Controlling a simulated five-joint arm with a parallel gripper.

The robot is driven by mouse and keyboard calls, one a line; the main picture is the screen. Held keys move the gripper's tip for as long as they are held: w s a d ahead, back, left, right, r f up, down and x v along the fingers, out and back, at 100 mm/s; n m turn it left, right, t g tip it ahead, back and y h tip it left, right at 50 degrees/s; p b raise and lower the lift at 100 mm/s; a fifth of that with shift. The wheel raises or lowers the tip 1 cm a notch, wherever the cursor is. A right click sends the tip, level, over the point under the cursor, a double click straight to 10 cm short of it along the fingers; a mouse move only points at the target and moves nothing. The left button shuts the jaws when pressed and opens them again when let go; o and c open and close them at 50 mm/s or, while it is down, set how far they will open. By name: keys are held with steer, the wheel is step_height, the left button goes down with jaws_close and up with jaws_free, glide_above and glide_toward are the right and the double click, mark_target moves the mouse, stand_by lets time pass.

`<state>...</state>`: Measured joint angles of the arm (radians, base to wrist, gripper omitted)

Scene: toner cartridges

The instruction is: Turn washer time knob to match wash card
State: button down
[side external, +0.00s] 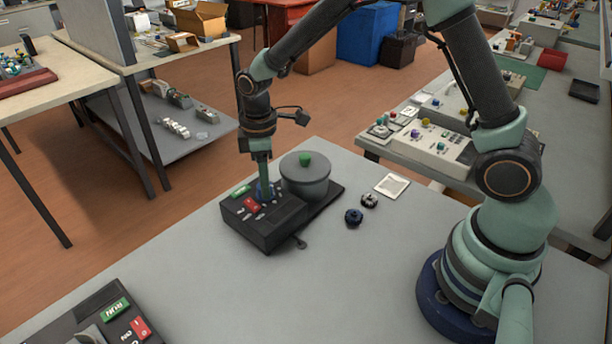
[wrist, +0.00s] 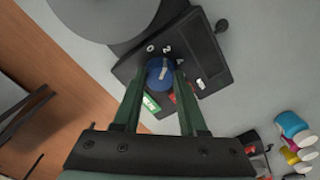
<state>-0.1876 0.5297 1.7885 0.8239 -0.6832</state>
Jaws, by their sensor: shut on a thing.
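The washer (side external: 262,221) is a dark box with a grey lidded drum (side external: 305,178) on its right, on the grey table. Its blue time knob (wrist: 159,72) has a pale pointer mark, with the printed figures 0 and 2 beside it in the wrist view. My gripper (wrist: 158,85) points down and is shut on the knob, one green finger on each side. In the side view my gripper (side external: 262,190) stands over the panel and hides most of the knob. A pale card (side external: 392,185) lies right of the drum; its marking is too small to read.
A green label (side external: 240,191) and a red switch (side external: 250,204) sit close beside the knob. Two small dark round parts (side external: 354,216) lie right of the washer. Another panel (side external: 110,318) stands at the front left. The table's front middle is clear.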

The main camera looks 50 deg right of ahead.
steer(key=shift+c, duration=2.2)
jaws_free()
steer(key=shift+r, duration=0.1)
step_height(320, 180, up, 12)
